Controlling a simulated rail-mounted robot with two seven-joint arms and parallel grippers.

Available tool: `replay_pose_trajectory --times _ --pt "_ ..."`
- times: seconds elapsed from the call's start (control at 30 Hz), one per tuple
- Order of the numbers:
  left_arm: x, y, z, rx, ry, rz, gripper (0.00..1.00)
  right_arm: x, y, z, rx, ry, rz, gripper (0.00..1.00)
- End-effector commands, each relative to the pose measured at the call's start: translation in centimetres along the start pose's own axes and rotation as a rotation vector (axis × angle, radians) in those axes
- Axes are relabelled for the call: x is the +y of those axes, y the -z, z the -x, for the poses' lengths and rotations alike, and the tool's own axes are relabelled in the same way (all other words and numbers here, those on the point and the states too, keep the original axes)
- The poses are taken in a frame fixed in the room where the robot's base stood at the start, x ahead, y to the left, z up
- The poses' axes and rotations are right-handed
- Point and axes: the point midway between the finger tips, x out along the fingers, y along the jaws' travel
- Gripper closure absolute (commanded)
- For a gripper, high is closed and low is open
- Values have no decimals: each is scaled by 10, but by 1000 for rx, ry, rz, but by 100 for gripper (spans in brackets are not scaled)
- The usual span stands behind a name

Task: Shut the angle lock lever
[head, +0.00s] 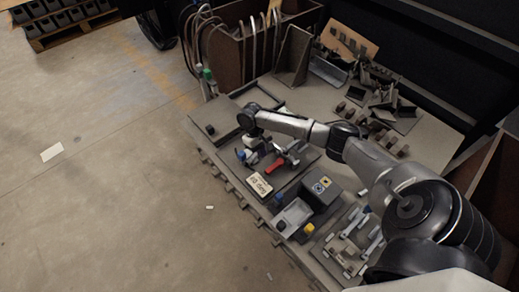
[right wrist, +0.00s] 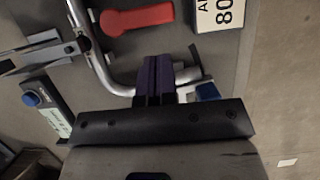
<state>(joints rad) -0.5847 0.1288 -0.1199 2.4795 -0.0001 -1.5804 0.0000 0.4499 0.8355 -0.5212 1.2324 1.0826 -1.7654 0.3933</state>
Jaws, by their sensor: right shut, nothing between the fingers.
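A red lever (head: 275,166) lies on the work table; it also shows at the top of the right wrist view (right wrist: 137,18). I take it as the angle lock lever, though I cannot be certain. A bent silver tube (right wrist: 104,70) runs beside it. My right gripper (right wrist: 158,78) has its dark purple fingers together and empty, close to the tube; I cannot tell whether they touch. In the head view, my right arm reaches over the table and its fingertips are hard to make out. My left gripper does not show.
A pale block marked "80" (head: 258,184) sits beside the red lever. A blue button (right wrist: 32,99) is left of my fingers. Dark parts clutter the back right.

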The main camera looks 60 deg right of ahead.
Motion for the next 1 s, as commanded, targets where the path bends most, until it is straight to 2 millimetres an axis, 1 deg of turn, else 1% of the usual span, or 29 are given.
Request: replay_pose_trajectory --times 0.03,0.1,0.2,0.33,0.5,0.83,1.0 --pt "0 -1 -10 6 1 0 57 0 2 -13 -1 -2 1 100" --pt "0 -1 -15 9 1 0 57 1 1 -23 0 -2 1 100" --pt "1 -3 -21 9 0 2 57 1 1 -33 1 -2 0 100" --pt "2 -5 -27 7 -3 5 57 1 1 -42 1 -2 0 100" --pt "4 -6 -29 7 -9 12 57 0 0 -47 2 -2 1 100" --pt "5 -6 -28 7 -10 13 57 0 0 -47 2 -2 1 100" --pt "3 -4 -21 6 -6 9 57 4 -4 -45 2 -4 5 100"
